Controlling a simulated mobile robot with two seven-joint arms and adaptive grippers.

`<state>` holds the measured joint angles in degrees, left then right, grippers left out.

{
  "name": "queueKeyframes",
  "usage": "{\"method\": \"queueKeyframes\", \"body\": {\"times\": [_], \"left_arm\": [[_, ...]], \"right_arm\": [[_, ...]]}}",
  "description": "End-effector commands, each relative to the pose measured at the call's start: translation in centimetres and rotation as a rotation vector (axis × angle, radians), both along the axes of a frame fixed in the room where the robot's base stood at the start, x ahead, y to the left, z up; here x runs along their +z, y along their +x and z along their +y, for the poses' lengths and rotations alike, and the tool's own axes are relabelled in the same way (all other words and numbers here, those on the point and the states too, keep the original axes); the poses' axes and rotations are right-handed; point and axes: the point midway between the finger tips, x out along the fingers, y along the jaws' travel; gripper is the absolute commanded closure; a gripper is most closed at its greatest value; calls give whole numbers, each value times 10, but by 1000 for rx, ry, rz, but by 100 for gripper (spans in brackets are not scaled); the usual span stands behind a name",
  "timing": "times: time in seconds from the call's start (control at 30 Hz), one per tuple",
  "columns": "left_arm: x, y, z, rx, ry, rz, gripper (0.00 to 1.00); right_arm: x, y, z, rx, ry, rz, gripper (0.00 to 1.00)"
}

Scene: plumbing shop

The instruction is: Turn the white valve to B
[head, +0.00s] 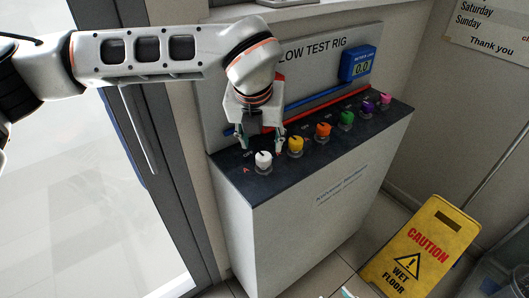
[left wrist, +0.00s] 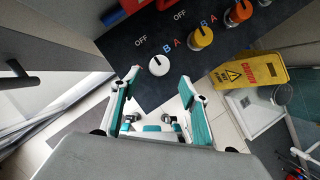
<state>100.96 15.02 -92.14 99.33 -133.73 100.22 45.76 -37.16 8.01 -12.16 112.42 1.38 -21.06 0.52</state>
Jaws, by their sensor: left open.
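The white valve (head: 263,160) is a small round knob at the near left end of the row on the dark panel top. In the left wrist view the white valve (left wrist: 158,66) shows a black mark that seems to point toward its OFF label (left wrist: 141,42). The blue B (left wrist: 167,50) is on its other side; a red A (head: 246,170) shows left of it in the head view. My left gripper (head: 262,146) is open and empty, pointing down just behind and above the white valve. In the left wrist view its fingers (left wrist: 160,86) are apart, with the valve beyond their tips.
The yellow valve (head: 295,146) is close on the right, then orange (head: 323,131), green, purple and pink ones. Pipes and a blue meter (head: 357,64) reading 0.0 are on the backboard. A yellow wet-floor sign (head: 423,247) stands on the floor at right.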

Motion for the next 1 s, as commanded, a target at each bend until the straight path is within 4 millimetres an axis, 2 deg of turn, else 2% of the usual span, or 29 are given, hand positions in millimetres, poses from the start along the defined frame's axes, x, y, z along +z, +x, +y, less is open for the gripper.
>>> {"method": "queueKeyframes", "body": {"times": [0.5,0.67,0.93,1.0], "left_arm": [[-62,25,-4,-1,1,2,55],[-71,28,-4,-1,1,1,55],[-71,29,-5,-2,1,1,55],[-71,29,-5,-2,1,1,73]], "right_arm": [[2,0,0,0,0,-1,60],[2,0,0,0,0,-1,60],[2,0,0,0,0,-1,60],[2,0,0,0,0,-1,60]]}}
